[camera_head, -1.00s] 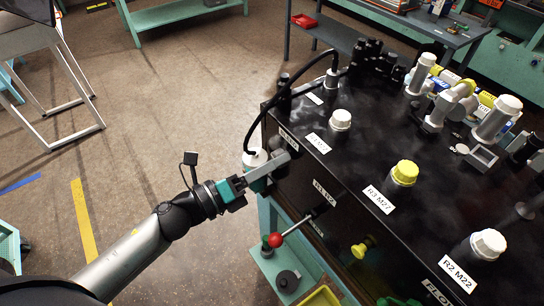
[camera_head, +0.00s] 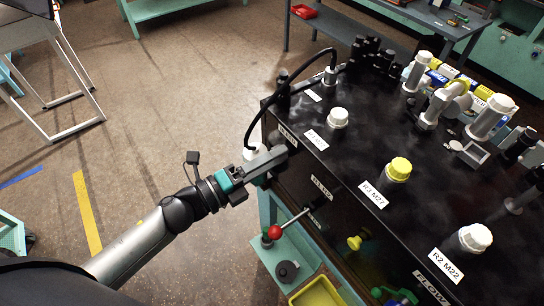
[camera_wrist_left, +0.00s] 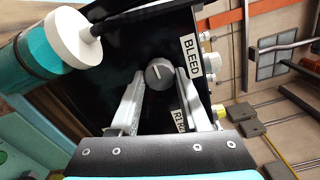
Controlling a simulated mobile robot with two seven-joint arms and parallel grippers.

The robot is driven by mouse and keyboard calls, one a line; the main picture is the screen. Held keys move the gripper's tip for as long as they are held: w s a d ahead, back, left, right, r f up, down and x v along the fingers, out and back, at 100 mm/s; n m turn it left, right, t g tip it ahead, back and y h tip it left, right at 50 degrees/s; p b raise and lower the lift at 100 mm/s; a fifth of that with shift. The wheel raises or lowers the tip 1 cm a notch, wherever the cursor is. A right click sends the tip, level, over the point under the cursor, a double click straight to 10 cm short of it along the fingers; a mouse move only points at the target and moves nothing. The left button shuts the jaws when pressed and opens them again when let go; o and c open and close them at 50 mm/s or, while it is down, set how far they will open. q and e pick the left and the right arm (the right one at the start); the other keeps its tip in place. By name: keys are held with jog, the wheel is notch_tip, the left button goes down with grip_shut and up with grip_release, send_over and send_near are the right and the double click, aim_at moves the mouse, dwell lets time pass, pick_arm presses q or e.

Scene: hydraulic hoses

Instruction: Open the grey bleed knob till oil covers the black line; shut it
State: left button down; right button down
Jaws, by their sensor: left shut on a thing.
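The grey bleed knob (camera_wrist_left: 160,73), with a pale pointer line on its face, sits on the black panel beside the BLEED label (camera_wrist_left: 191,58). My left gripper (camera_wrist_left: 161,75) has its two fingers on either side of the knob, shut on it. My right gripper is out of view.
The black hose (camera_head: 262,112) arcs from the tank top to the bottle. The black tank top (camera_head: 350,140) carries white caps and a yellow cap (camera_head: 398,168). A red-knobbed lever (camera_head: 275,232) sticks out below my gripper. Open floor lies to the left.

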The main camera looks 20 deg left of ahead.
pick_arm(q)
jog(key=shift+c, duration=1.9)
grip_release()
jog(key=shift+s, duration=0.1)
jog(key=b+v, duration=0.3)
jog(key=v, duration=1.2)
jog(key=shift+a+f, duration=0.1)
